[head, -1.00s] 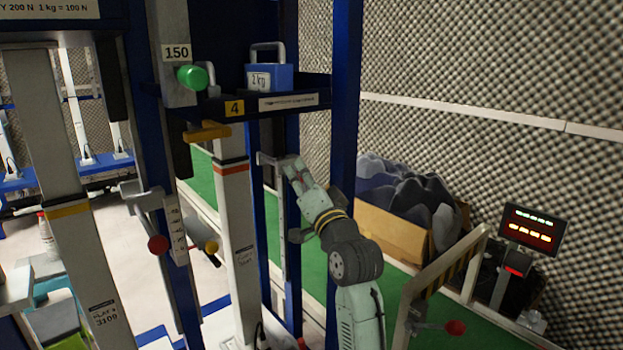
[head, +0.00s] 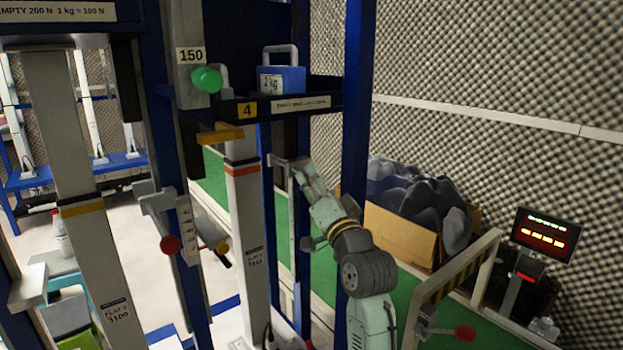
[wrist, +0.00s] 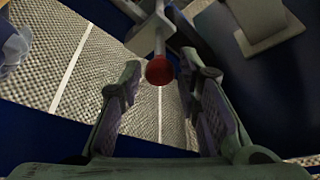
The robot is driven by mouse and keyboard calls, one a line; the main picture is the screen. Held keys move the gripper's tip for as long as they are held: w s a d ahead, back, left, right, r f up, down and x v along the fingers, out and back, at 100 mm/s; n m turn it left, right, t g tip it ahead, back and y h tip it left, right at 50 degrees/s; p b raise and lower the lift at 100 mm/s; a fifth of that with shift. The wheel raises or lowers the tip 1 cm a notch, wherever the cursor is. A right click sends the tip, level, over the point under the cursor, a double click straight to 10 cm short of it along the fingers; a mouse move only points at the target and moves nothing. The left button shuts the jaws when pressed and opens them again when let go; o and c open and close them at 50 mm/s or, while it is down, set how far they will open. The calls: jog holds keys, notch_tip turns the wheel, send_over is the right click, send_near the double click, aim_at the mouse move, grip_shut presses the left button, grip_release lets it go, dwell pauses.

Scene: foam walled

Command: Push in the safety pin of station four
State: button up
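Station four shows by its yellow "4" plate (head: 247,109) on a dark blue shelf in the head view. My gripper (head: 301,170) is below the shelf's right part, close to a grey bracket (head: 284,162) on the post. In the wrist view a red ball knob (wrist: 159,71) on a pale rod lies between the tips of my gripper (wrist: 160,88). The fingers are apart on both sides of it; I cannot tell whether either touches it. This knob is not clear in the head view. A green knob (head: 206,79) sits beside the "150" label.
A blue 2 kg weight (head: 281,80) stands on the shelf. Another red knob (head: 171,245) is on a lever at left. A striped barrier (head: 455,270) and a cardboard box of dark foam (head: 402,232) are at right. Blue uprights flank my arm.

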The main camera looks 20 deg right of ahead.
jog(key=v, duration=1)
